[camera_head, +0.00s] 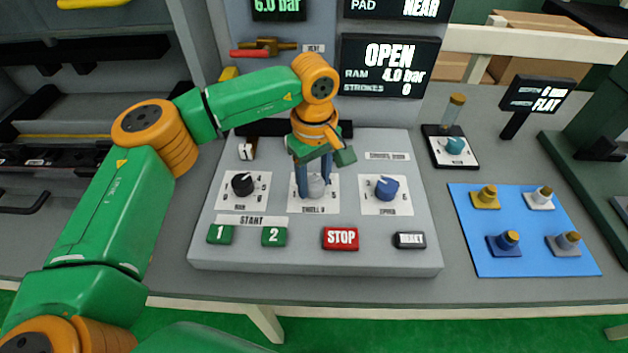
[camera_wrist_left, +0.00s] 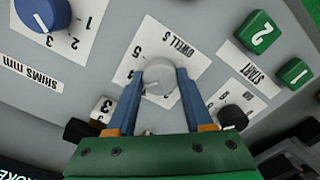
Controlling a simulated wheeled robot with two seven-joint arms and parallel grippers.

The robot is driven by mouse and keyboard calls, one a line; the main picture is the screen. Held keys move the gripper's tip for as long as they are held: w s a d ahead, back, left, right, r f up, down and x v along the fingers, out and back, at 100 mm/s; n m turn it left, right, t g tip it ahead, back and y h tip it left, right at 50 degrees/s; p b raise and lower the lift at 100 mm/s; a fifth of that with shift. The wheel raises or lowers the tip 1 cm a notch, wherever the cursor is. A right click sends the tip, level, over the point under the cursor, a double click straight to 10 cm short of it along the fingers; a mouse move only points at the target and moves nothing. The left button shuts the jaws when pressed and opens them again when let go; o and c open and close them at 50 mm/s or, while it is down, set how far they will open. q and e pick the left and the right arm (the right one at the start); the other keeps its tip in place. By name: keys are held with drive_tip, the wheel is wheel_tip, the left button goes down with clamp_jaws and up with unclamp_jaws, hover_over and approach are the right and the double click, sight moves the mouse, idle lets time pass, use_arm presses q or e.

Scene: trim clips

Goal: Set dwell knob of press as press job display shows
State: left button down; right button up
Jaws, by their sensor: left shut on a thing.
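The grey dwell knob (camera_head: 316,186) sits in the middle of the press panel (camera_head: 310,255), on a white dial plate marked DWELL S. My left gripper (camera_head: 313,190) points down over it with one blue finger on each side. In the left wrist view the gripper (camera_wrist_left: 158,88) is shut on the pale round dwell knob (camera_wrist_left: 159,76). The fingers hide part of its dial; a 5, a 4 and a 2 can be read around it. The display (camera_head: 390,66) above reads OPEN, RAM 4.0 bar, STROKES 0. My right gripper is not in view.
A black knob (camera_head: 242,184) is left of the dwell knob and a blue knob (camera_head: 386,188) right of it. Green START buttons (camera_head: 274,236), a red STOP button (camera_head: 340,238) and a black button (camera_head: 410,240) line the front. A blue mat (camera_head: 525,255) with several small pieces lies right.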

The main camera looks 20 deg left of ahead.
sight(314, 183)
use_arm(q)
drive_tip(key=shift+r+m, duration=0.1)
drive_tip(key=shift+m, duration=0.7)
drive_tip(key=shift+c, duration=1.5)
unclamp_jaws()
wheel_tip(314, 183, up, 7)
drive_tip(key=shift+r+b, duration=0.1)
drive_tip(key=shift+b, duration=0.55)
